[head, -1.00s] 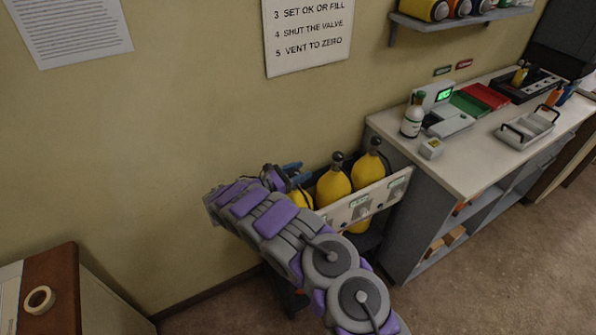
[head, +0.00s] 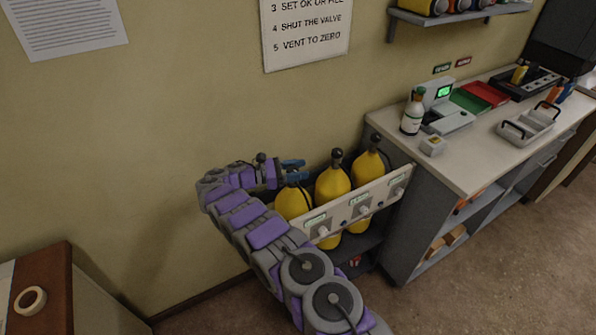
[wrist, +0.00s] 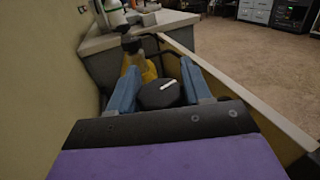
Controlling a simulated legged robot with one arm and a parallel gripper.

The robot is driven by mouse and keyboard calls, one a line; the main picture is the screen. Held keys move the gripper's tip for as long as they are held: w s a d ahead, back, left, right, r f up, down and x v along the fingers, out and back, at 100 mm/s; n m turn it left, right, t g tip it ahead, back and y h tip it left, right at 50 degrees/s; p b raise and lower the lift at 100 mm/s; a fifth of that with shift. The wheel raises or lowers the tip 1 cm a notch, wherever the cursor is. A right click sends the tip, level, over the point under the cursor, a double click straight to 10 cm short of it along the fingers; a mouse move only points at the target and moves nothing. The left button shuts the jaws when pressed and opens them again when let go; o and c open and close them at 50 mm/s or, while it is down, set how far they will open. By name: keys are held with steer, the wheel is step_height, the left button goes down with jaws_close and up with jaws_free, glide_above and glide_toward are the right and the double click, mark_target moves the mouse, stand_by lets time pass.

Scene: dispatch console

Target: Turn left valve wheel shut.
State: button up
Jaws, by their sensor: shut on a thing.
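Three yellow cylinders stand in a rack by the wall. The left cylinder (head: 294,203) has my gripper (head: 294,170) at its top, coming in from the left. In the wrist view my gripper's blue fingers (wrist: 160,88) are on either side of a round black valve wheel (wrist: 158,98) and are shut on it. The wheel carries a short white mark, slanted up to the right. In the head view the fingers hide the wheel. The middle cylinder (head: 332,188) and the right cylinder (head: 366,173) have dark valve tops and stand clear of my gripper.
A pale rack panel (head: 356,205) with labels and knobs runs in front of the cylinders. A grey counter (head: 450,160) stands right of the rack, with a small bottle (head: 413,115) on it. The wall is close behind. A wooden-topped cabinet (head: 45,295) is at lower left.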

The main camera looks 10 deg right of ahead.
steer(key=shift+w+a+r, duration=0.1)
steer(key=shift+w+r, duration=0.05)
steer(key=shift+r, duration=0.1)
steer(key=o, duration=1)
steer(key=shift+a+f, duration=0.1)
steer(key=shift+c, duration=0.2)
